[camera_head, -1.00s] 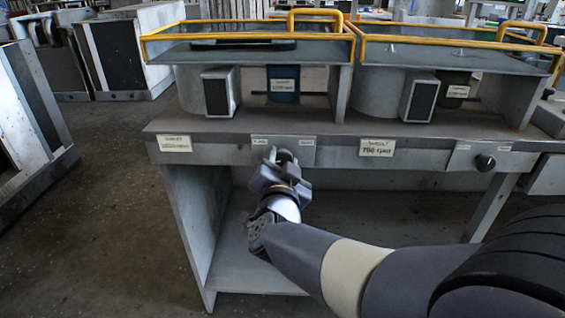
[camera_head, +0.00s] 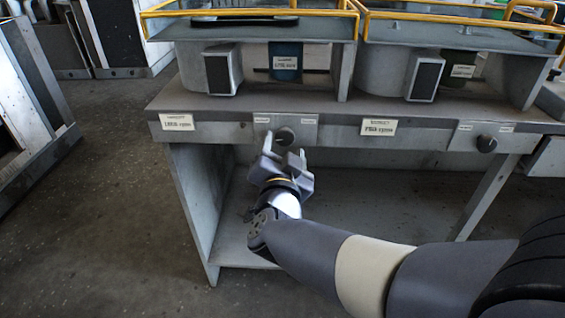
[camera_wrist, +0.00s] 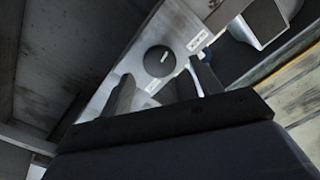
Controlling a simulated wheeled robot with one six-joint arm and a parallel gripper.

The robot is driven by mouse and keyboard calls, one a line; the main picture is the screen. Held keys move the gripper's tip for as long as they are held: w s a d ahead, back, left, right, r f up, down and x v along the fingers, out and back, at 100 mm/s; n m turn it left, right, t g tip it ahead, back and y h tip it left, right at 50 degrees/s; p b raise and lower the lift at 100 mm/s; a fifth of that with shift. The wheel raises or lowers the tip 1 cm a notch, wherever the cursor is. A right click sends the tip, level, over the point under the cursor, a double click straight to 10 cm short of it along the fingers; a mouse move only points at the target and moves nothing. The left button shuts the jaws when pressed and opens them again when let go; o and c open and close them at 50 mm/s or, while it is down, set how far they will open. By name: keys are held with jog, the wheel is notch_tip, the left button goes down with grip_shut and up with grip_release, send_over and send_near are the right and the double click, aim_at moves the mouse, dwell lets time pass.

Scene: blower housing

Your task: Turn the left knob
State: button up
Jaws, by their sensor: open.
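The left knob (camera_head: 284,136) is a dark round knob on a light plate on the bench's front panel. It also shows in the wrist view (camera_wrist: 159,61), seen face-on with a small light mark on it. My gripper (camera_head: 285,157) is open and empty, just in front of and slightly below the knob in the head view. In the wrist view its two fingers (camera_wrist: 160,88) point toward the knob, one to each side and short of it. I see no contact. A second, right knob (camera_head: 486,143) sits on a similar plate farther right.
Labels (camera_head: 178,122) and (camera_head: 379,127) mark the front panel. The bench top (camera_head: 330,112) carries blower housings (camera_head: 222,70) under yellow-railed covers. Below the panel is an open shelf space. Open floor (camera_head: 110,200) lies to the left.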

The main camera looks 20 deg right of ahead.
aim_at(285, 139)
jog(key=p+v, duration=0.1)
jog(key=v, duration=0.6)
jog(key=shift+p, duration=0.4)
jog(key=b+x, duration=0.3)
jog(key=x, duration=0.6)
jog(key=shift+f, duration=0.1)
jog(key=shift+x, duration=0.85)
